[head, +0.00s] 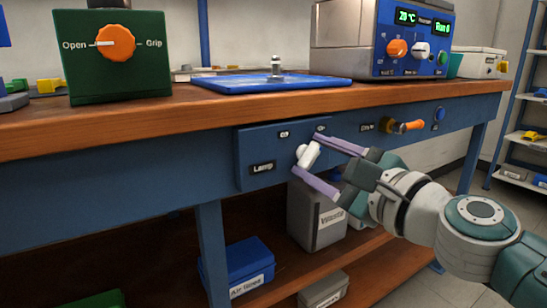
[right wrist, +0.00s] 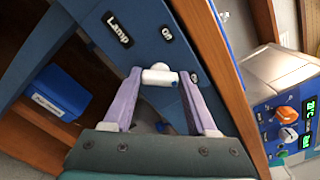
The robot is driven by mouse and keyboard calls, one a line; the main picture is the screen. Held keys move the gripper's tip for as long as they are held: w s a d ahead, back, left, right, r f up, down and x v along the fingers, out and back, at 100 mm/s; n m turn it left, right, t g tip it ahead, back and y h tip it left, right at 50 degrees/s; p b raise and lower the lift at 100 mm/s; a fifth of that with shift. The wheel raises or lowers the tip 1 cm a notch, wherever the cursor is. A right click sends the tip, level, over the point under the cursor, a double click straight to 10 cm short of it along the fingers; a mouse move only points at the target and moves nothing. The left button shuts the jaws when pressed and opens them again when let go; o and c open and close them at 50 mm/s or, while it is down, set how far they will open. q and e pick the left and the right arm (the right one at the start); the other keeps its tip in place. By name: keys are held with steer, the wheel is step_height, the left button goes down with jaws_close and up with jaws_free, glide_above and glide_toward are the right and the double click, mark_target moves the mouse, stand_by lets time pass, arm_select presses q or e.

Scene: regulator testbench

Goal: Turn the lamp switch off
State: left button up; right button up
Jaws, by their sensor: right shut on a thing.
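The lamp switch (head: 308,155) is a white handle on a blue panel (head: 252,152) on the bench front, beside a black "Lamp" label (head: 262,168). In the head view the handle slants with its upper end to the right, toward a small label that is partly hidden by a finger. Another small label, seemingly "On", sits at the panel's upper left. My right gripper (head: 322,166) is shut on the switch, its two lilac fingers on either side. The right wrist view shows the white handle (right wrist: 160,76) between the fingertips. My left gripper is not in view.
The wooden bench top (head: 180,108) overhangs the panel. An orange handle (head: 408,126) juts out to the right on the bench front. A grey waste bin (head: 310,222) and a blue box (head: 245,268) stand on the lower shelf.

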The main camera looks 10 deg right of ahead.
steer(key=c, duration=0.4)
steer(key=shift+c, duration=0.2)
